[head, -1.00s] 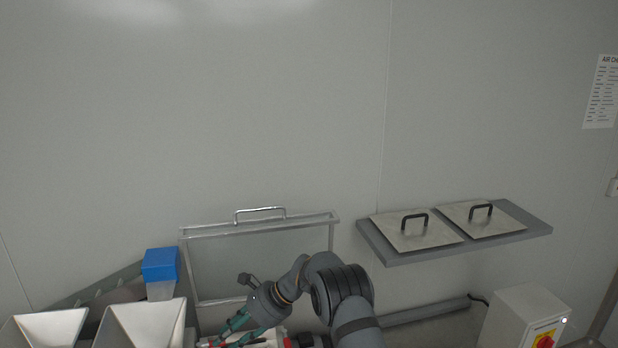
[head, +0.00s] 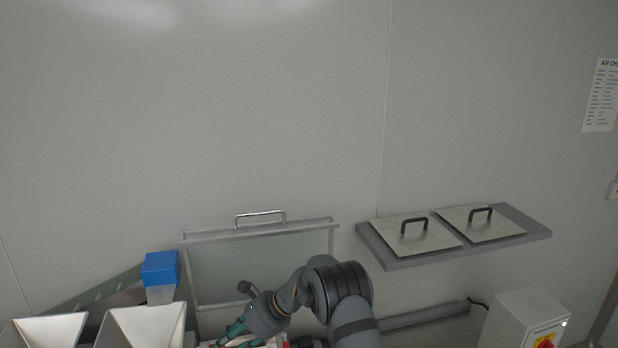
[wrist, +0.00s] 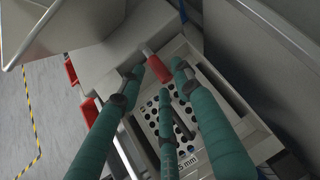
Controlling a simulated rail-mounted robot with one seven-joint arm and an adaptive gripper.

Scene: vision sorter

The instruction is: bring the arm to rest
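My arm enters the head view from the bottom and bends to the left. My gripper (head: 230,335) points down and left at the bottom edge, with its tips partly cut off. Beneath the fingers is a pale perforated plate (wrist: 188,153) inside a metal box. I cannot tell how far the fingertips are above it.
Two metal hoppers (head: 143,327) and a blue-topped container (head: 161,268) stand left of my gripper. A framed clear panel with a handle (head: 260,219) is behind the arm. A shelf (head: 400,263) with two handled lids and a switch box (head: 524,318) are to the right.

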